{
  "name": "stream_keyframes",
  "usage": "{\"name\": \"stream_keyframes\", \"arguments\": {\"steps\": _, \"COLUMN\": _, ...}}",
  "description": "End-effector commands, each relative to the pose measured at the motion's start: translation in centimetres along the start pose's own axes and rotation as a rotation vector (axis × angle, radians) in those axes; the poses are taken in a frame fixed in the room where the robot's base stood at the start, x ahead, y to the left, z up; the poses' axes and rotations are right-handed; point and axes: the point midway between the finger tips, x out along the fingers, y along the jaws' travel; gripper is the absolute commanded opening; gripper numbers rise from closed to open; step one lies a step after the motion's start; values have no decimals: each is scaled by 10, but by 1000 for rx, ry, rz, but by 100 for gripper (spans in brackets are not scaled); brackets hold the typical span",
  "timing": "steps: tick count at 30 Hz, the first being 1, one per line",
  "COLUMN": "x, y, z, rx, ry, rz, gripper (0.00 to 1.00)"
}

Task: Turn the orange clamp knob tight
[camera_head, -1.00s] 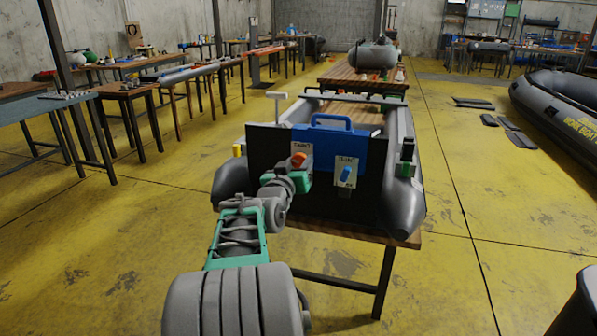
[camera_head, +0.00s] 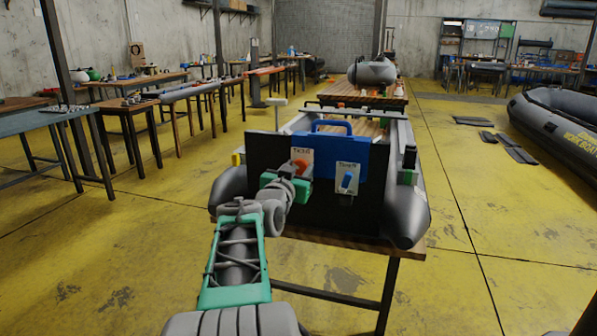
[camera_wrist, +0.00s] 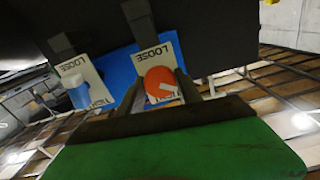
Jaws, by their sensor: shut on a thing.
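The orange clamp knob (camera_head: 300,166) sits on a white label plate (camera_head: 301,156) at the left of the boat's dark transom board (camera_head: 265,155). In the wrist view the orange knob (camera_wrist: 160,84) has a white pointer mark toward the lower right, and its plate reads LOOSE at one end; the other word is mostly covered. My gripper (camera_wrist: 155,92) is shut on the orange knob, one finger at each side. In the head view my gripper (camera_head: 290,185) reaches the knob from the front and partly hides it.
A blue knob (camera_head: 347,180) on a second plate sits just right of the orange one; it also shows in the wrist view (camera_wrist: 78,95). A blue handle bracket (camera_head: 330,127) tops the transom. The grey boat (camera_head: 405,215) rests on a wooden table (camera_head: 345,240).

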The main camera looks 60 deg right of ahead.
Motion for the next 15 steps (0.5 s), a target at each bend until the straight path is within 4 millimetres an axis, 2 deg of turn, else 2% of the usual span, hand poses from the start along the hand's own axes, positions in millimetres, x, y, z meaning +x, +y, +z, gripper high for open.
{"name": "stream_keyframes", "arguments": {"steps": 3, "x": 0, "y": 1, "z": 5, "rx": 53, "ry": 0, "rz": 1, "gripper": 0}}
{"name": "stream_keyframes", "arguments": {"steps": 15, "x": 0, "y": 1, "z": 5, "rx": 272, "ry": 1, "rz": 0, "gripper": 0}}
